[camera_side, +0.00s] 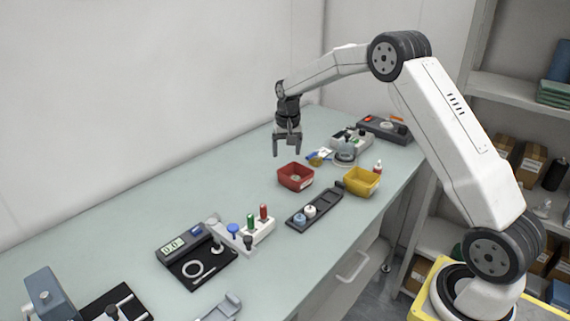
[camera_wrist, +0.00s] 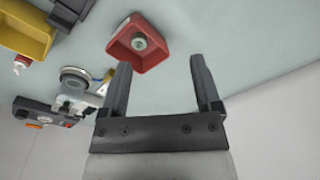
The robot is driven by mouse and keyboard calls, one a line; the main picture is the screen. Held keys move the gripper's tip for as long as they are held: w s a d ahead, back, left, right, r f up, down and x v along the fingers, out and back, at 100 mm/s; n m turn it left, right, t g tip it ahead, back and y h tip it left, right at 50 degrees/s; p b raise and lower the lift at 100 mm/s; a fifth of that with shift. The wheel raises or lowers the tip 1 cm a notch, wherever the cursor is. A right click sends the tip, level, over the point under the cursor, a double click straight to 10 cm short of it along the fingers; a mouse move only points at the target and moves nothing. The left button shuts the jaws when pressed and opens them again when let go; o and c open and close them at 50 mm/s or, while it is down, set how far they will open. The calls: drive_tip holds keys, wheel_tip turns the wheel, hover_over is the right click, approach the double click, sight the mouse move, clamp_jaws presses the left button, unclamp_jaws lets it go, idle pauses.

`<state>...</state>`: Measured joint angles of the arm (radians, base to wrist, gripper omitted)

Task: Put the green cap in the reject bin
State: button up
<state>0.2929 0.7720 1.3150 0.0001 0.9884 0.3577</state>
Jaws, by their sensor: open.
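The red bin (camera_side: 295,184), the likely reject bin, stands on the bench; it also shows in the wrist view (camera_wrist: 126,62). A round grey-green piece (camera_wrist: 139,42) lies inside it, apparently a cap; its colour is too dull to be sure it is the green one. A bright green upright piece (camera_side: 250,221) stands in a white rack, between blue and red ones. My gripper (camera_side: 287,154) is open and empty, above and slightly behind the red bin. Its two fingers also show apart in the wrist view (camera_wrist: 160,78).
A yellow bin (camera_side: 374,190) stands to the right of the red one. A dark tray (camera_side: 325,208) with two round pieces lies in front. Devices (camera_side: 384,129) stand at the far end, and a scale (camera_side: 197,264) nearer the camera. The bench's left rear is clear.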

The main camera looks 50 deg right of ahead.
drive_tip(key=s+a+n, duration=0.2)
drive_tip(key=s+a, duration=0.3)
drive_tip(key=s, duration=0.3)
drive_tip(key=s+a+f+n+t, duration=0.1)
drive_tip(key=s+a+n, duration=0.2)
drive_tip(key=s+a, duration=0.3)
drive_tip(key=s+a+n, duration=0.2)
drive_tip(key=s+a, duration=0.3)
drive_tip(key=s, duration=0.7)
drive_tip(key=shift+a+f+t, duration=0.15)
drive_tip(key=shift+t, duration=0.25)
